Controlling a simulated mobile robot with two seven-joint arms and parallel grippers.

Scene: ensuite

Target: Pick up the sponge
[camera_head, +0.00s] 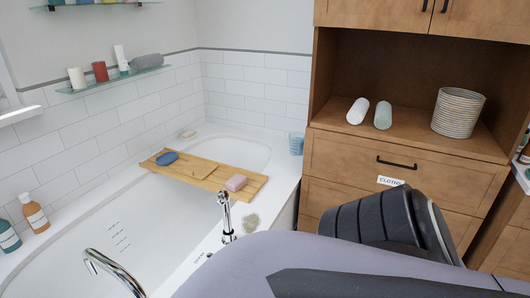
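A wooden bath tray (205,172) lies across the white bathtub. On it are a pink block (236,183) near its right end and a blue oval item (168,158) near its left end. A small pale green, rough-looking item (251,222) lies on the tub's rim, right of the tap. I cannot tell for certain which of these is the sponge. Part of my arm, pale lilac and dark grey, fills the lower right of the head view. No fingertips of either gripper show.
A chrome tap (226,215) and spout (110,270) rise at the near tub edge. A blue striped cup (296,143) stands at the far right corner. A wooden cabinet (340,160) bounds the right. Bottles (35,213) stand on the left rim.

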